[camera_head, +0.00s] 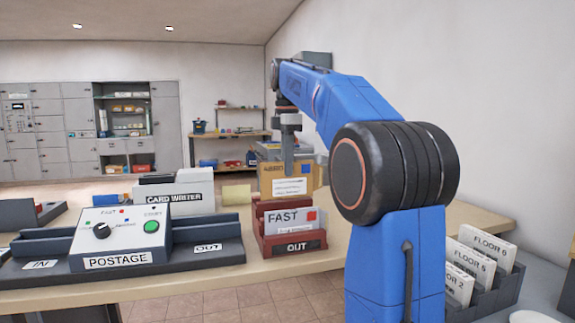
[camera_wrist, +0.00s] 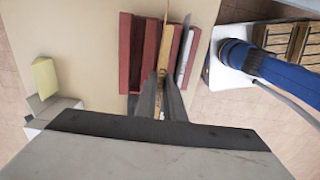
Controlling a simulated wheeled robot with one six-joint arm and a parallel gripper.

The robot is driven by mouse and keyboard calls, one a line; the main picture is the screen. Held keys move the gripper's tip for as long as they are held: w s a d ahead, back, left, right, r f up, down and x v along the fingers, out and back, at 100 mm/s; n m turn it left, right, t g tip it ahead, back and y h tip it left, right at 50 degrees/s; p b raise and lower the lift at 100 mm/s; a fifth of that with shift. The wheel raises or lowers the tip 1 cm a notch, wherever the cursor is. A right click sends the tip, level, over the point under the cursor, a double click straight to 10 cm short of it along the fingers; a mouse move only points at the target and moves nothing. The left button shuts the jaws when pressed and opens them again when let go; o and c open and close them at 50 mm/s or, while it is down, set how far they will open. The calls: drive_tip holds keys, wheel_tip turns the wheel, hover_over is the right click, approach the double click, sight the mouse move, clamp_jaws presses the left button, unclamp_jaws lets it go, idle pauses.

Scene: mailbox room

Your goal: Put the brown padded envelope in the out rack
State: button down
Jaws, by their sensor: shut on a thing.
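The brown padded envelope (camera_head: 311,182) is upright with a white label, held in my gripper (camera_head: 288,172). The wrist view shows the envelope (camera_wrist: 164,48) edge-on between the fingers of my gripper (camera_wrist: 160,88), over the dark red out rack (camera_wrist: 137,55). In the head view the out rack (camera_head: 292,247) stands on the counter with an OUT label. A white FAST card (camera_head: 284,222) stands in the rack, in front of the envelope; it also shows edge-on in the wrist view (camera_wrist: 186,58). The envelope's lower edge is hidden, so I cannot tell how deep it sits.
The postage machine (camera_head: 122,239) is left of the rack on the counter. The card writer (camera_head: 175,195) and a yellow pad (camera_head: 236,194) are behind it. A dark holder with floor cards (camera_head: 483,255) is at the right. Bare counter lies around the rack.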

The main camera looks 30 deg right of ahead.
sight(287, 196)
drive_tip(key=shift+f, duration=0.3)
drive_tip(key=shift+f, duration=2)
drive_tip(key=shift+f, duration=2.5)
drive_tip(key=c, duration=1.8)
unclamp_jaws()
drive_tip(key=shift+s, duration=0.1)
drive_tip(key=shift+o, duration=0.2)
drive_tip(key=shift+w+r, duration=0.25)
drive_tip(key=shift+r, duration=0.35)
drive_tip(key=shift+s+r, duration=0.1)
drive_tip(key=shift+r, duration=2.95)
